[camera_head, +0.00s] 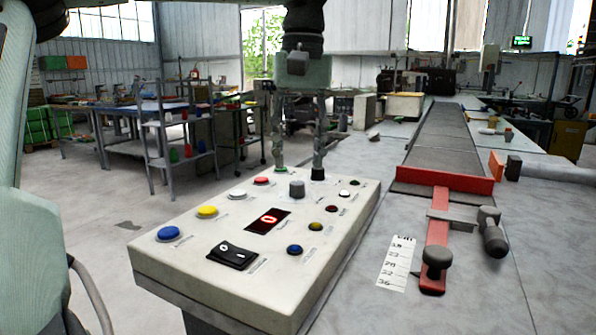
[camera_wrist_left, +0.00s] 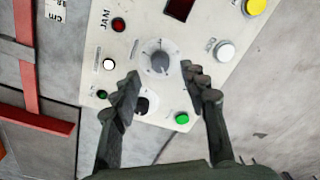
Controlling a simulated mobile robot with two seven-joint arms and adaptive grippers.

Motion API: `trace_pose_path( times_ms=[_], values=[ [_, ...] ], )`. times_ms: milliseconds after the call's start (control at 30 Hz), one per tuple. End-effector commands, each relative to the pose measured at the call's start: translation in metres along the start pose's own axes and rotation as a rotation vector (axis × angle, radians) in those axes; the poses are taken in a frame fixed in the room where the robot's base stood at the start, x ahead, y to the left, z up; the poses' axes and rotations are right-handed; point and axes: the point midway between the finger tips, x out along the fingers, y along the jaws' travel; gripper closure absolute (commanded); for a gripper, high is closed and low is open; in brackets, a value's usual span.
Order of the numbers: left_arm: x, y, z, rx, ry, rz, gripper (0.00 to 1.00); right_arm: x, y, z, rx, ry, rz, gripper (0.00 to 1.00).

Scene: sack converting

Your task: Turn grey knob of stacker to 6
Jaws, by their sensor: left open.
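The grey knob (camera_head: 297,188) stands on the top of a pale control panel (camera_head: 215,283), with a black knob (camera_head: 317,174) just behind it. In the left wrist view the grey knob (camera_wrist_left: 159,61) sits on a round dial, whose marks are too small to read. My left gripper (camera_head: 299,166) is open and points down over the far end of the panel. In the wrist view its fingertips (camera_wrist_left: 160,76) are spread to either side, near the grey knob, with nothing between them held.
A green button (camera_wrist_left: 182,118) lies close to one finger. Red, white, yellow and blue buttons and a black rocker switch (camera_head: 232,256) crowd the panel. A red clamp bar (camera_head: 437,235) and dark conveyor (camera_head: 440,140) lie to the right.

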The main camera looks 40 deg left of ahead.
Motion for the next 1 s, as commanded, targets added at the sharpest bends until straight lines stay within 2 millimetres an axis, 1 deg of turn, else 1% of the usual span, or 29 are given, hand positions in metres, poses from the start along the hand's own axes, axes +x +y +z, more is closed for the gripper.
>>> trace_pose_path(
  times_ms=[33, 200, 300, 400, 567, 1000],
  values=[
    [-0.013, 0.001, -0.001, -0.001, 0.005, 0.002, 0.56, 0.0, 0.0, 0.0, 0.0, 0.0, 0.001, 1.0],
    [-0.047, 0.001, -0.001, -0.002, 0.004, 0.001, 0.56, 0.0, 0.001, 0.0, -0.001, 0.0, 0.001, 1.0],
    [-0.062, 0.0, 0.0, -0.001, 0.002, 0.001, 0.56, 0.0, 0.001, 0.0, -0.001, 0.0, 0.001, 1.0],
    [-0.072, 0.0, 0.0, -0.001, 0.002, 0.001, 0.56, 0.0, 0.001, 0.0, -0.001, 0.0, 0.001, 1.0],
    [-0.077, 0.0, 0.0, 0.0, 0.001, 0.001, 0.56, 0.0, 0.001, 0.0, -0.001, 0.0, 0.001, 1.0],
    [-0.077, 0.0, 0.0, 0.0, 0.001, 0.0, 0.56, 0.0, 0.001, 0.0, -0.001, 0.0, 0.002, 1.0]
  ],
)
